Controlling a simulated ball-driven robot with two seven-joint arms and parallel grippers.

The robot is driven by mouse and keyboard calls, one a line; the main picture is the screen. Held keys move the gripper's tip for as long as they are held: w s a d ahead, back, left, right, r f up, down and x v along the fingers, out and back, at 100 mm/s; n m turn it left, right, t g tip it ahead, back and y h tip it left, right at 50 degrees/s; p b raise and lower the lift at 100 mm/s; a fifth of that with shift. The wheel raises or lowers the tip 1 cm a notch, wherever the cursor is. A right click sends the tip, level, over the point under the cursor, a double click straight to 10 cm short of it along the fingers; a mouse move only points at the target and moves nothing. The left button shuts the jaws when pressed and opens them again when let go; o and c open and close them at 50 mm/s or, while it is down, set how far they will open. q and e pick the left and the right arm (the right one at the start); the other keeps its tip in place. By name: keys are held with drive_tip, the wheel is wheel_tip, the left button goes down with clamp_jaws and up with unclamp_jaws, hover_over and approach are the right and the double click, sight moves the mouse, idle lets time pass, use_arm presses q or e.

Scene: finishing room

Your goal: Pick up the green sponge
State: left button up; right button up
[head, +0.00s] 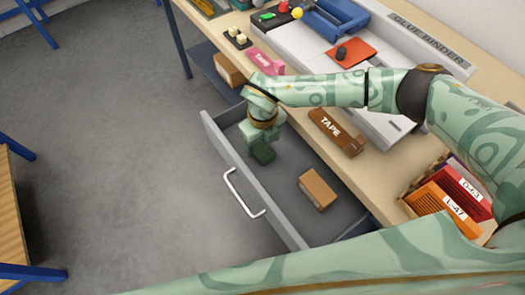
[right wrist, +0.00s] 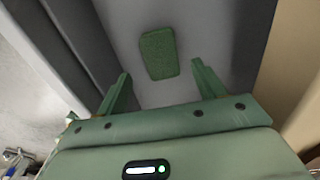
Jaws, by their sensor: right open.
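The green sponge (head: 263,153) lies on the floor of the open grey drawer (head: 232,165), toward its far end. In the right wrist view the sponge (right wrist: 158,53) is a dark green rounded block, fully in sight and a little beyond the fingertips. My right gripper (head: 262,141) reaches down into the drawer above the sponge and partly covers it in the head view. In the right wrist view its two fingers (right wrist: 158,74) are apart with nothing between them. My left gripper is not in view.
A brown box (head: 317,190) lies nearer in the drawer. The drawer's walls stand close around my right gripper. On the bench above are a brown tape dispenser (head: 335,132), a pink tape dispenser (head: 266,61) and the glue binder (head: 430,45). Red and orange binders (head: 455,200) stand at right.

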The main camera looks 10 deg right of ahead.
sight(263, 150)
drive_tip(key=f, duration=0.1)
drive_tip(key=f+b, duration=0.1)
drive_tip(key=f, duration=0.1)
drive_tip(key=f+b, duration=0.1)
drive_tip(key=f, duration=0.1)
drive_tip(key=shift+w+f, duration=0.15)
drive_tip(key=shift+w, duration=0.1)
drive_tip(key=shift+c, duration=0.6)
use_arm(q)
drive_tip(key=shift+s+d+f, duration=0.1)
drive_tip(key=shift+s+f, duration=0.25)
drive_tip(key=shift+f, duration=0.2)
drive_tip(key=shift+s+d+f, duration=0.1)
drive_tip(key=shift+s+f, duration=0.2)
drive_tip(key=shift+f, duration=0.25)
use_arm(e)
drive_tip(key=c, duration=0.9)
drive_tip(key=shift+r, duration=0.2)
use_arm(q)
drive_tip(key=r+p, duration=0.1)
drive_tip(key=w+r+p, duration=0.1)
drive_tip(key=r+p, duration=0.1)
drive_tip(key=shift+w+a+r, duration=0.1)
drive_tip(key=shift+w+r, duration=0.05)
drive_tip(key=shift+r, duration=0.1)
use_arm(e)
wheel_tip(263, 150, up, 10)
drive_tip(key=shift+f, duration=0.1)
